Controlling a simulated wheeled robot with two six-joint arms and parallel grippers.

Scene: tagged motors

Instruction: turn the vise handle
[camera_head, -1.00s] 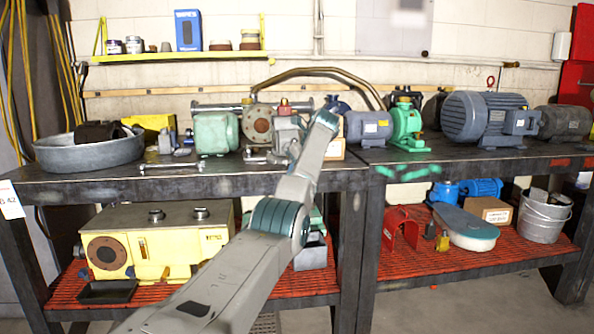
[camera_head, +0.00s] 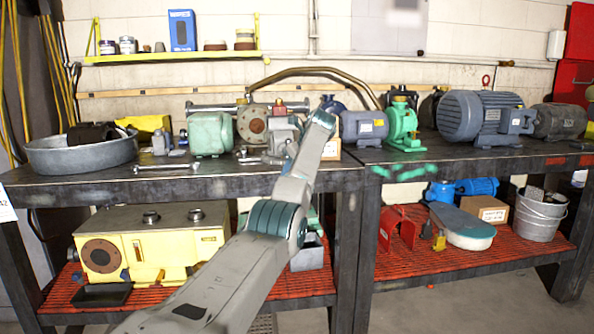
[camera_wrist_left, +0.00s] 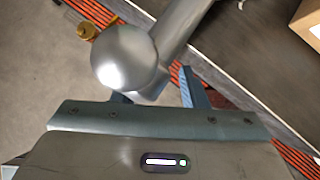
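In the left wrist view a smooth grey bar with a large round ball end (camera_wrist_left: 125,58), likely the vise handle, lies close before my left gripper (camera_wrist_left: 156,92). The fingers stand apart. A grey block below the ball sits between them, with a gap at the right finger; whether the left finger touches is unclear. In the head view a grey metal body, likely the vise (camera_head: 283,130), stands on the bench behind my left arm, partly covered. The left fingers and the handle are hidden there. My right gripper is not in view.
A cardboard box (camera_head: 331,149) stands right of my arm's bend. Wrenches (camera_head: 167,168), a green motor (camera_head: 209,135) and a metal basin (camera_head: 80,155) are on the left bench (camera_head: 110,185). Blue-grey and green motors fill the right bench. Red slatted shelves are below.

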